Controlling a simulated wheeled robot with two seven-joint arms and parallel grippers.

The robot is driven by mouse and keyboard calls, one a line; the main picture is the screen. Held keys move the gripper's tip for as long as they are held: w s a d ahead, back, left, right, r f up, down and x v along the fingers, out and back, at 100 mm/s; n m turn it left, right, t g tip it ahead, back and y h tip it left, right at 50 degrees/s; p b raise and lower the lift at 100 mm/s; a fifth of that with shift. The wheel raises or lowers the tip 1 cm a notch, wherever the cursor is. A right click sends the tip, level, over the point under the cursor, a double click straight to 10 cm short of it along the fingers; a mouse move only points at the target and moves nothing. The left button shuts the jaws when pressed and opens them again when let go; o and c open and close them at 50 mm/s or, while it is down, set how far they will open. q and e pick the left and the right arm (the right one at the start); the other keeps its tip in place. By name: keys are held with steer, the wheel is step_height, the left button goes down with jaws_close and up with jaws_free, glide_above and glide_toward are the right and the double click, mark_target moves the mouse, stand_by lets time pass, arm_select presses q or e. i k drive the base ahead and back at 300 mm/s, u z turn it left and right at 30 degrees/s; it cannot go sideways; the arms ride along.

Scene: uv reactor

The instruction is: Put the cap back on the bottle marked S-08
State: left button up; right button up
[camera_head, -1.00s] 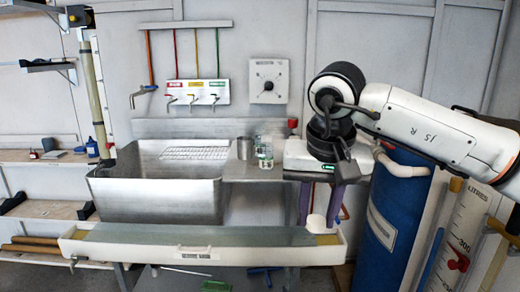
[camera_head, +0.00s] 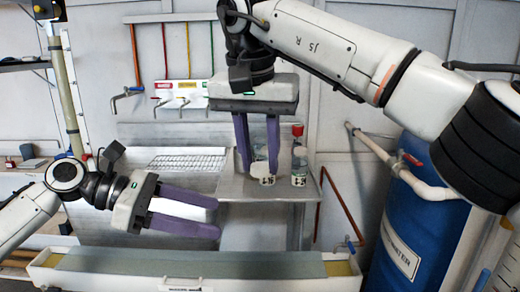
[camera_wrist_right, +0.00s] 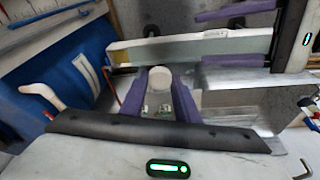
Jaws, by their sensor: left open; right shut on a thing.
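My right gripper (camera_head: 258,172) points down over the small steel side table. It is shut on a white cap (camera_head: 260,168), which also shows between the purple fingertips in the right wrist view (camera_wrist_right: 160,78). A small clear bottle with a label (camera_head: 267,181) stands right at the fingertips, partly hidden by them; whether the cap touches it I cannot tell. The label writing is too small to read, so I cannot tell which is S-08. My left gripper (camera_head: 217,217) is open and empty, pointing right, in front of the sink.
The steel table (camera_head: 235,188) carries the bottles beside a sink with a wire rack (camera_head: 187,161). A long white trough (camera_head: 45,275) runs across the front. A blue barrel (camera_head: 425,225) stands at right. Taps (camera_head: 165,103) line the back wall.

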mark_target(259, 142)
steer(key=i, duration=1.5)
